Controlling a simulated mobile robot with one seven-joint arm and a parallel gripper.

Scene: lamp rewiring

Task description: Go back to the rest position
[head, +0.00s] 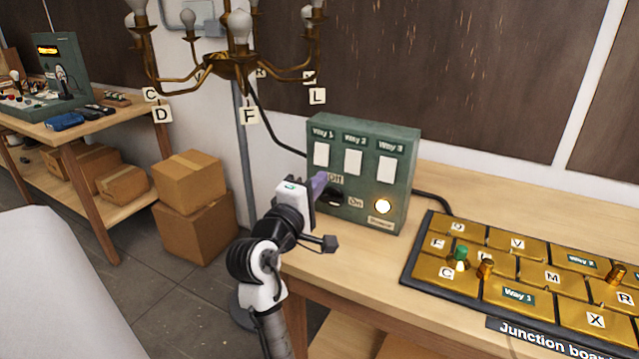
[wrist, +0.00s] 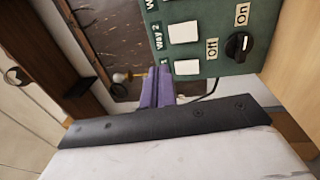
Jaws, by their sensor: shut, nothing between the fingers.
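My gripper (head: 318,186) is in front of the left part of the green switch box, near its Off label. In the wrist view its purple fingers (wrist: 157,87) are together with nothing between them. The switch box (head: 399,222) stands on the wooden table, with white panels under Way 1, Way 2 and Way 3. Its black rotary knob (head: 336,199) is partly hidden by my gripper in the head view. In the wrist view the knob (wrist: 238,46) shows clear of the fingers, between Off and On. A round lamp (head: 383,205) above the Power label glows.
A brass chandelier (head: 225,62) with white bulbs and lettered tags hangs above and left of my gripper. The gold junction board (head: 520,290) with pegs lies on the table at right. Cardboard boxes (head: 197,230) stand on the floor at left, near a second bench (head: 85,130).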

